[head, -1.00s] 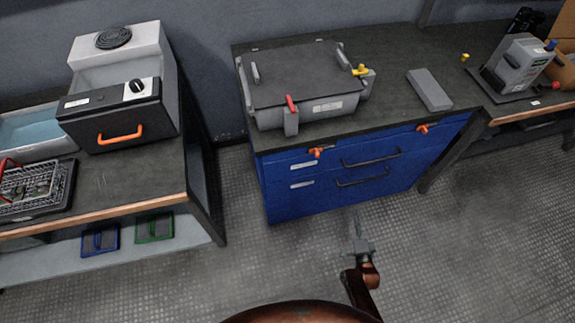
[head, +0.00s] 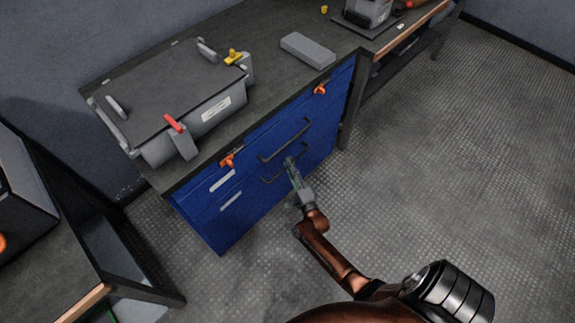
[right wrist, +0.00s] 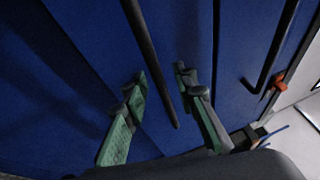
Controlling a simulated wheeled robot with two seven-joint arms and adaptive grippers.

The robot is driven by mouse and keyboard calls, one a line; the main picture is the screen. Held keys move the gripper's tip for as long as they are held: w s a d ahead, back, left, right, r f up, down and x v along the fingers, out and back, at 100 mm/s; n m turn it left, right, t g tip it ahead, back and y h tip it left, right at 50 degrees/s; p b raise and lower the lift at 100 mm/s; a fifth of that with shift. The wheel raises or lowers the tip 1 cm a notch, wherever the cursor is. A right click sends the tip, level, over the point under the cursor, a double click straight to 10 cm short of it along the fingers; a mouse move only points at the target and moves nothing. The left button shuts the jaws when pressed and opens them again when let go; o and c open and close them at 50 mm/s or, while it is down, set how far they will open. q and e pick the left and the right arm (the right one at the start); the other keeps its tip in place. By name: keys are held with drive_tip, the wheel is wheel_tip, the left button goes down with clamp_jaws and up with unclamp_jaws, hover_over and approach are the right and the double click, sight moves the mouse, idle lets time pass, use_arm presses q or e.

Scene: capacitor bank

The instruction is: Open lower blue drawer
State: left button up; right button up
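The blue drawer cabinet stands under the bench. Its lower blue drawer (head: 231,217) appears shut, with a dark bar handle (head: 271,179). The upper drawer (head: 208,192) also appears shut, with its own bar handle (head: 285,142). My right gripper (head: 290,163) is at the lower handle and covers part of it. In the right wrist view my right gripper (right wrist: 161,76) is open, with the lower handle (right wrist: 150,52) running between its two green-padded fingers. I cannot tell whether either finger touches the bar. My left gripper is out of view.
Orange latches (head: 229,160) sit along the cabinet's top edge. A grey lidded box (head: 165,97) with red and yellow clamps and a grey block (head: 308,50) rest on the bench. Another bench (head: 58,262) stands at lower left. The floor before the drawers is clear.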

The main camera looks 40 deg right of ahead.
drive_tip(key=shift+w, duration=0.2)
drive_tip(key=shift+c, duration=0.2)
clamp_jaws()
idle(0.4)
